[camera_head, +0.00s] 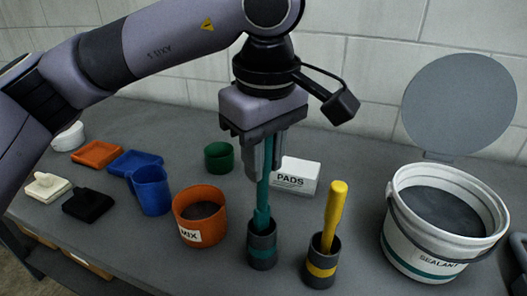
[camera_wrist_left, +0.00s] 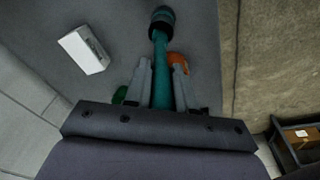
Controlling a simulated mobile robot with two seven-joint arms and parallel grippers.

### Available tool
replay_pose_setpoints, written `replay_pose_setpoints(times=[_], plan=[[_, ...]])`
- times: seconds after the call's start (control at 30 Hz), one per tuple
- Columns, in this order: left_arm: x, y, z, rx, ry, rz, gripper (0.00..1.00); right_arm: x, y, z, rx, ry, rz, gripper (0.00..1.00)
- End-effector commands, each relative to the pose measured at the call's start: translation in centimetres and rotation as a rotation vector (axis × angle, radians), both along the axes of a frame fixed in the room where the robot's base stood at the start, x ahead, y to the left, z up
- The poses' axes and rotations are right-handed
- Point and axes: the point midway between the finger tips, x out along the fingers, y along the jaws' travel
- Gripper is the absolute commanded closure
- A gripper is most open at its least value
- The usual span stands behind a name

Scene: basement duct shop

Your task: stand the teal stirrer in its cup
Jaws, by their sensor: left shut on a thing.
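My left gripper (camera_head: 263,168) is shut on the teal stirrer (camera_head: 264,195) and holds it upright, pointing down. A dark grey cup with a teal band (camera_head: 262,255) stands on the bench directly below. The stirrer's thicker lower end is at the cup's mouth and seems to be inside the rim; its depth is hidden. My right gripper is not in view.
A cup with a yellow band (camera_head: 320,272) holding a yellow stirrer (camera_head: 335,210) stands close on the right. An orange MIX pot (camera_head: 200,222) is close on the left. A PADS box (camera_head: 296,178) and green cup (camera_head: 218,157) are behind. A sealant bucket (camera_head: 425,250) stands right.

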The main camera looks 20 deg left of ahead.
Motion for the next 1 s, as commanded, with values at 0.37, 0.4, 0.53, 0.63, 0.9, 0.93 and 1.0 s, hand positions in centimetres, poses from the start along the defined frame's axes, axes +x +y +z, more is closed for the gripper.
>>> replay_pose_setpoints(times=[0.37, 0.4, 0.53, 0.63, 0.9, 0.93, 1.0], plan=[[0.0, 0.0, -3.4, -0.001, -0.001, 0.0, 1.0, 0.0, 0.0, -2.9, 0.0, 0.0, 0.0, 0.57], [0.0, 0.0, -3.7, -0.001, -0.001, 0.0, 1.0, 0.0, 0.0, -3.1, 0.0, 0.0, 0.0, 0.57], [0.0, 0.0, -4.3, 0.0, 0.0, 0.0, 1.0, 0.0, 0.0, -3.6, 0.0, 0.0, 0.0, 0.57], [0.0, 0.0, -4.4, 0.0, 0.0, 0.0, 1.0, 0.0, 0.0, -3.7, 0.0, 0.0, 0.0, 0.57], [0.0, 0.0, -4.4, 0.0, 0.0, 0.0, 1.0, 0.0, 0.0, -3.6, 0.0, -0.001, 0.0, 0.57], [0.0, 0.0, -4.4, 0.0, 0.0, 0.0, 0.66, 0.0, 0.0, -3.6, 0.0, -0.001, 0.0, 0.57], [0.0, 0.0, -4.4, 0.0, 0.0, 0.0, 0.46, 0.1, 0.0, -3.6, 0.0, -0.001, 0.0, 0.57]])
